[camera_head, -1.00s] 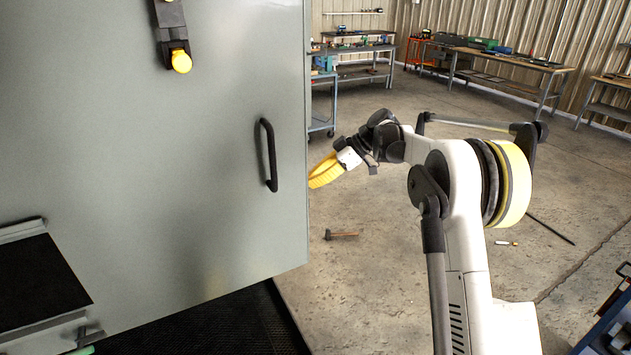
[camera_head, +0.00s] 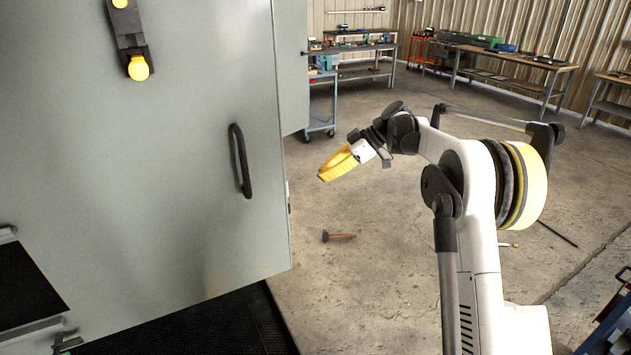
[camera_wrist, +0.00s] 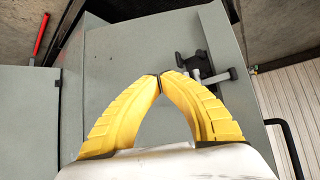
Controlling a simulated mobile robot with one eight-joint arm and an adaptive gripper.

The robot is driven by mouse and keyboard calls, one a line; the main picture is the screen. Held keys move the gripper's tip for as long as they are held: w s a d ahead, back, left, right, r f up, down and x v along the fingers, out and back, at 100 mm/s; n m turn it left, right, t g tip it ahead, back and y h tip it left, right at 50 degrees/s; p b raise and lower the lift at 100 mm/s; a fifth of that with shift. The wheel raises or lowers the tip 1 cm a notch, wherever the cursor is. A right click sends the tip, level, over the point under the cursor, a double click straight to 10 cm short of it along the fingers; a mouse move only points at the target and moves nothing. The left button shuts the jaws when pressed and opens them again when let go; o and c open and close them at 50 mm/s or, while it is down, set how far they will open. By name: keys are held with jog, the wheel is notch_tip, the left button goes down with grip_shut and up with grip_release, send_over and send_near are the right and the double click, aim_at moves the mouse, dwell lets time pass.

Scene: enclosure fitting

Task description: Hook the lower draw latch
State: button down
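A latch-like fitting (camera_wrist: 197,68), with a dark bracket and a grey T-shaped bar, is mounted on a grey panel in the wrist view, just beyond my fingertips and to their right. I cannot tell whether it is the lower draw latch or whether it is hooked. My gripper (camera_wrist: 159,79) has two yellow fingers whose tips meet, with nothing seen held between them. In the head view my gripper (camera_head: 330,172) hangs in the air to the right of the grey enclosure (camera_head: 150,200), apart from its front face.
The enclosure's front carries a black handle (camera_head: 241,160) and a dark fitting with a yellow knob (camera_head: 138,68). A hammer (camera_head: 338,236) lies on the floor. Workbenches (camera_head: 512,68) stand at the back. A red bar (camera_wrist: 41,30) shows at the wrist view's upper left.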

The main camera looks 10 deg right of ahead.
jog(key=d+r, duration=0.3)
jog(key=r, duration=0.2)
jog(key=s+a+f+m+t+h+b, duration=0.1)
jog(key=s+m+h+b, duration=0.15)
jog(key=s, duration=0.45)
jog(key=s+a+f+m+h+b, duration=0.1)
jog(key=s+m+b, duration=0.25)
jog(key=s, duration=0.45)
jog(key=s+a+f+m+t+h+b, duration=0.1)
jog(key=s+a+f+m+h+b, duration=0.15)
jog(key=s, duration=0.45)
jog(key=s+d+f+m+t+h+b, duration=0.1)
jog(key=s+d+f+m+b, duration=0.1)
jog(key=s+f, duration=0.6)
jog(key=s+d+f+m+t+h+b, duration=0.1)
jog(key=s+f+m+b, duration=0.4)
jog(key=s, duration=0.7)
notch_tip(320, 180, down, 3)
jog(key=shift+d+r+t+h, duration=0.15)
jog(key=shift+d+t+h, duration=0.25)
jog(key=shift+h, duration=0.4)
jog(key=shift+s, duration=0.1)
